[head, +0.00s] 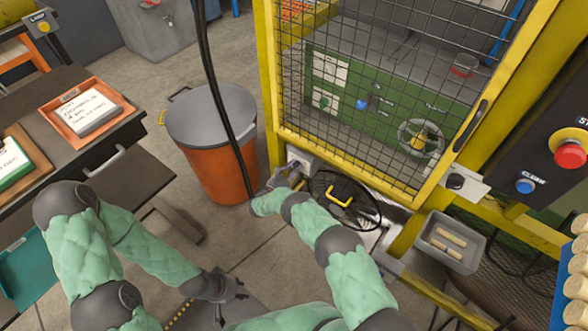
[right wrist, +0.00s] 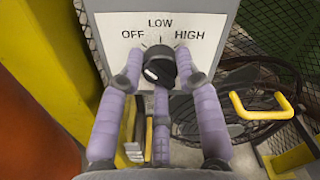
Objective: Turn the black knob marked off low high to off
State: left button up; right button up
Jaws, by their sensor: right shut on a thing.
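The black knob (right wrist: 158,64) is on a pale panel (right wrist: 182,22) marked OFF, LOW and HIGH in the right wrist view. A white mark shows on the lower left of its face; I cannot tell surely which word the knob is set to. My right gripper (right wrist: 160,82) has its lilac fingers closed around the knob. In the head view my right gripper (head: 286,178) is at the grey control box (head: 302,160) low on the yellow frame, and hides the knob. My left gripper (head: 228,286) hangs low near my body, away from the box; its fingers are unclear.
An orange bin (head: 219,165) with a grey lid stands left of the box. A black cable (head: 217,95) hangs in front of the bin. A round fan-like guard with a yellow handle (head: 341,194) is right of the box. A yellow-framed mesh door (head: 395,90) rises above.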

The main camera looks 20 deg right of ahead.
dwell(0.3)
jog(key=o, duration=1.1)
jog(key=shift+o, duration=0.2)
jog(key=v, duration=1.2)
jog(key=shift+d, duration=0.1)
